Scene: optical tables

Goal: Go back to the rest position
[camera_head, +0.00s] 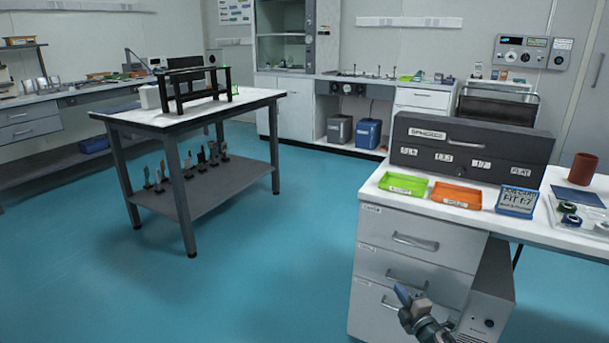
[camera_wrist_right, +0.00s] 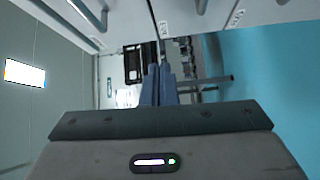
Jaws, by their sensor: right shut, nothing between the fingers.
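My right gripper (camera_head: 403,294) shows at the lower middle of the head view, in front of the white drawer cabinet (camera_head: 410,240). Its two blue-grey fingers are together with nothing between them. In the right wrist view the closed fingers (camera_wrist_right: 158,85) point away from the camera, with the room turned on its side behind them. I cannot tell from the head view whether the gripper touches the drawer fronts. My left gripper and left arm are not in view.
A white-topped table (camera_head: 150,120) with a lower shelf stands at left. The blue floor (camera_head: 280,250) between them is clear.

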